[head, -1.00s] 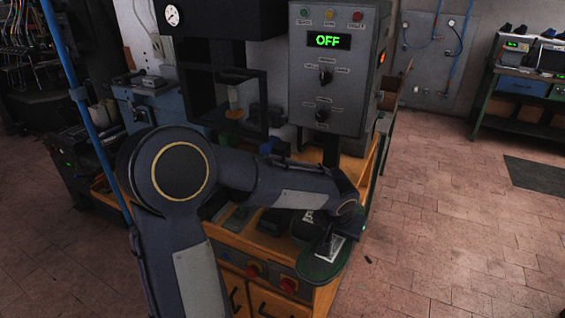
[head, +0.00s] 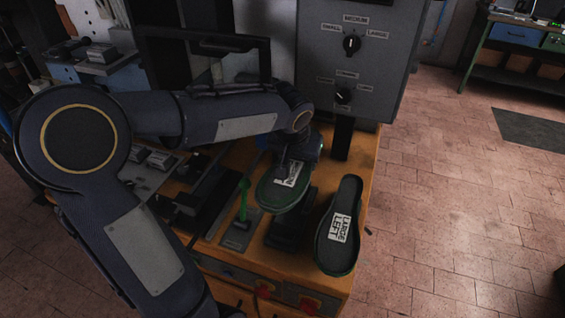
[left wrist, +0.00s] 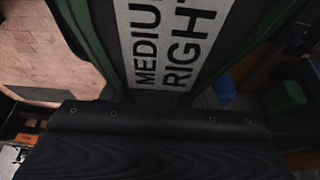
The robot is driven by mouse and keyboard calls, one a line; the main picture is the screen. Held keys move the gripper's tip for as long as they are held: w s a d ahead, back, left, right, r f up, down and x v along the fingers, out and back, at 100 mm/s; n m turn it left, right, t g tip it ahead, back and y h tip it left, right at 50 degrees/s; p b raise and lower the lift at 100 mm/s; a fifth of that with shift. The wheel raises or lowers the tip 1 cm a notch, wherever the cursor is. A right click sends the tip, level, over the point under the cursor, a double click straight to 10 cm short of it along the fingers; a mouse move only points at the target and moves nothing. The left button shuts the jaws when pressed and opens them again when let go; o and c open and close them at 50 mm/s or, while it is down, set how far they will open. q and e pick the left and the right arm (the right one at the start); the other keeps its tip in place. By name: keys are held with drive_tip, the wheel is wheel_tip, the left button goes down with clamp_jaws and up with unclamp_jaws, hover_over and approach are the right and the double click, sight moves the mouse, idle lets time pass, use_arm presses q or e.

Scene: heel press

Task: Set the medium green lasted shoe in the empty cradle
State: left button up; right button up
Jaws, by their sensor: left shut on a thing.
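My left gripper (head: 287,166) is shut on the medium green lasted shoe (head: 277,196), which is sole up. In the left wrist view the shoe's sole (left wrist: 122,50) fills the top, with a white "MEDIUM RIGHT" label. In the head view the shoe is over a dark stand (head: 290,228) on the orange bench, which looks like the cradle. The shoe hides the stand's top, so I cannot tell whether they touch. My right gripper is in neither view.
A dark "LARGE LEFT" shoe (head: 337,238) stands sole up close to the right. A green lever (head: 243,197) rises on the left. The grey control box (head: 362,65) and its black post (head: 343,137) are behind. The bench's right edge drops to open floor.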

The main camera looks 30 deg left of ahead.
use_arm(q)
wheel_tip(320, 180, down, 4)
drive_tip(key=b, duration=0.3)
drive_tip(key=shift+w+a+f, duration=0.1)
drive_tip(key=shift+w, duration=0.05)
drive_tip(key=shift+a+f+b, duration=0.15)
drive_tip(key=shift+f+b, duration=0.2)
drive_tip(key=shift+b, duration=0.1)
drive_tip(key=shift+w+a+f, duration=0.15)
drive_tip(key=shift+f+b, duration=0.25)
drive_tip(key=shift+b, duration=0.05)
wheel_tip(320, 180, down, 8)
drive_tip(key=b, duration=0.6)
drive_tip(key=shift+b, duration=0.4)
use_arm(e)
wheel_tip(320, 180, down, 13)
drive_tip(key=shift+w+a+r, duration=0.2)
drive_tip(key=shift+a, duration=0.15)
use_arm(q)
drive_tip(key=shift+f+b, duration=0.65)
drive_tip(key=shift+b, duration=0.05)
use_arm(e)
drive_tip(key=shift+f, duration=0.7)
use_arm(q)
drive_tip(key=o, duration=1)
drive_tip(key=shift+c, duration=0.2)
drive_tip(key=o, duration=0.3)
